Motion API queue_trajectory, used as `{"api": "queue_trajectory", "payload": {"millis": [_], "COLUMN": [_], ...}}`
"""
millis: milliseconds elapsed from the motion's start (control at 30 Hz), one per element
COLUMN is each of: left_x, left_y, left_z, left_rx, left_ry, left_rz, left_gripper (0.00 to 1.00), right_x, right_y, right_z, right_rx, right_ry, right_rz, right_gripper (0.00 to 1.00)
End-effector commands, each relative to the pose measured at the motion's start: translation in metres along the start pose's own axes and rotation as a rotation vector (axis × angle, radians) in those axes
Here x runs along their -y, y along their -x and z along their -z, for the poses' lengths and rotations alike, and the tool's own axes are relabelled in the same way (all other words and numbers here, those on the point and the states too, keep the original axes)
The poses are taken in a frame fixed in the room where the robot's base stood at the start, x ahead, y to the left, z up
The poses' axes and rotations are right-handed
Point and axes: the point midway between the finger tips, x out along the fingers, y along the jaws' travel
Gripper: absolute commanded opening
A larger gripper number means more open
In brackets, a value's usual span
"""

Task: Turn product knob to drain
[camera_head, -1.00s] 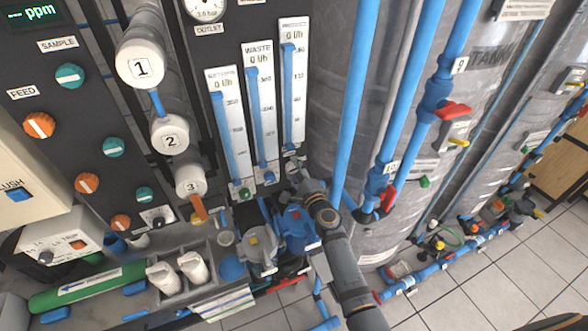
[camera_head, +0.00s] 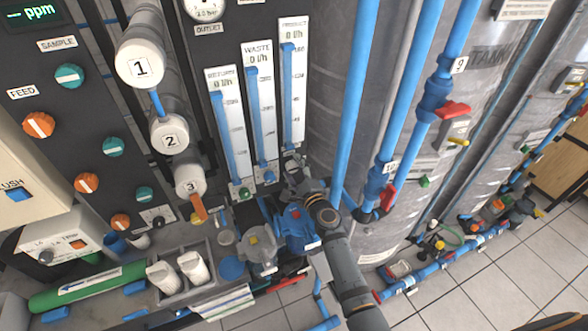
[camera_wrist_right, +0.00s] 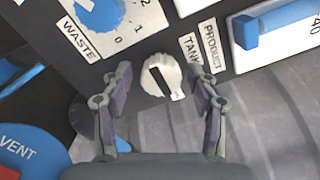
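The product knob (camera_wrist_right: 160,76) is a small white round knob with a dark pointer bar, on a dark panel in the right wrist view. Labels reading PRODUCT (camera_wrist_right: 210,48) and TANK (camera_wrist_right: 191,48) are beside it. My right gripper (camera_wrist_right: 160,84) is open, with one finger on each side of the knob and visible gaps between. Whether the knob lies fully at fingertip depth, I cannot tell. In the head view my right gripper (camera_head: 297,172) is just below the product flow meter (camera_head: 294,85), and hides the knob. My left gripper is not in view.
A WASTE dial (camera_wrist_right: 100,12) is left of the knob, and a blue VENT cap (camera_wrist_right: 30,155) is lower left. The waste flow meter (camera_head: 262,110) stands left of the product meter. A blue vertical pipe (camera_head: 356,90) and grey tank (camera_head: 325,100) are close on the right.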

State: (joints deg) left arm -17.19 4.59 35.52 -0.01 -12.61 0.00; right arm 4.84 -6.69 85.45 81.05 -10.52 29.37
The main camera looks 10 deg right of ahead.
Motion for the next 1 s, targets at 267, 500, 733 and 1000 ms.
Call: {"api": "queue_trajectory", "payload": {"millis": [267,500,733,1000], "left_x": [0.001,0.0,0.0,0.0], "left_y": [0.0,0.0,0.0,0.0], "left_z": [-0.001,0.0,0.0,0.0], "left_rx": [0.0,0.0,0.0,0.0], "left_ry": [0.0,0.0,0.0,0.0], "left_rz": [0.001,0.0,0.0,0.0], "left_gripper": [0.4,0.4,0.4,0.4], "right_x": [0.0,-0.001,-0.001,0.0], "right_y": [0.004,0.055,0.103,0.12], "right_z": [0.0,0.001,0.0,0.0], "right_rx": [0.0,-0.002,-0.001,0.0], "right_ry": [0.001,0.001,0.0,0.001], "right_rz": [0.001,-0.002,-0.001,0.0], "right_gripper": [0.6,0.6,0.6,0.6]}}
